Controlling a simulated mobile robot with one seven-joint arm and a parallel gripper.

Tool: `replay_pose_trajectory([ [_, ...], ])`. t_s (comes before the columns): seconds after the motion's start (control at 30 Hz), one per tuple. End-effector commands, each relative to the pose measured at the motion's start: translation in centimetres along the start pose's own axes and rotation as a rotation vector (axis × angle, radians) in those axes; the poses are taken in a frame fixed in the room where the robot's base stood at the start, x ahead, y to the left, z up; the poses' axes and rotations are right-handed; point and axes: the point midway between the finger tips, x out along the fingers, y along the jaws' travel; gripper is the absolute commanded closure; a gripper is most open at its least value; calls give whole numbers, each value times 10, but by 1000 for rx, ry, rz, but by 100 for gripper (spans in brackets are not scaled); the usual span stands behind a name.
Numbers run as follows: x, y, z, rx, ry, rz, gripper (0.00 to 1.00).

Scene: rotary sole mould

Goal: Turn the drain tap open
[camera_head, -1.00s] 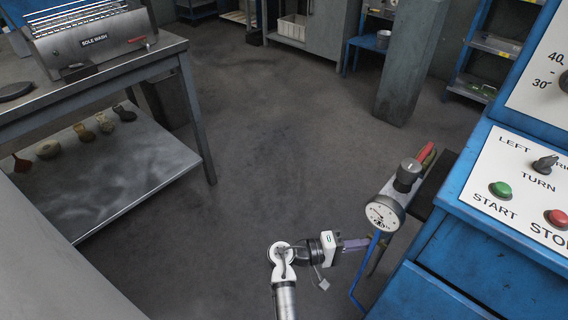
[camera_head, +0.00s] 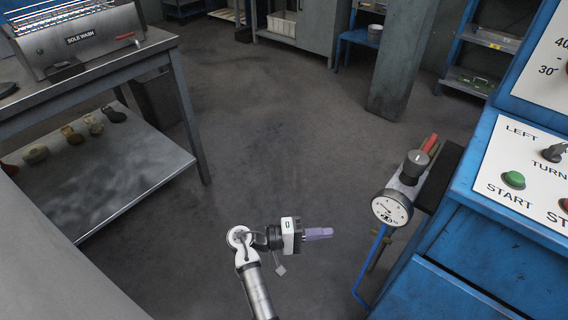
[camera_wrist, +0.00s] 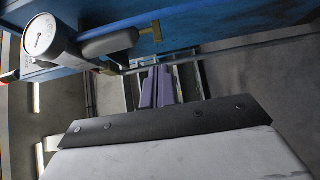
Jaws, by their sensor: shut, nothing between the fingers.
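My gripper (camera_head: 328,233) has purple fingers pressed together and holds nothing. In the head view it is left of and apart from the gauge unit on the blue machine. A brass T-shaped handle (camera_wrist: 150,31), which looks like the drain tap, shows in the wrist view against the blue machine side, above my gripper fingers (camera_wrist: 157,76) in the picture. In the head view a small brass part (camera_head: 379,251) shows below the gauge, partly hidden by a blue pipe. I cannot tell how far the tap is turned.
A blue pipe (camera_head: 366,270) runs down below the gauge. A steel bench (camera_head: 170,43) stands at left. The floor between is clear.

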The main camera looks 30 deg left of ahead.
Motion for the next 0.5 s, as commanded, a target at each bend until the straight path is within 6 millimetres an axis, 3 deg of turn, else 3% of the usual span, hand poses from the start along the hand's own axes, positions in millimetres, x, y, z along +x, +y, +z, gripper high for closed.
replay_pose_trajectory([
  [0.13, -30, 1, -2, 3, 8, -1, 100],
  [0.5, -39, 47, -63, 125, 272, -141, 100],
])
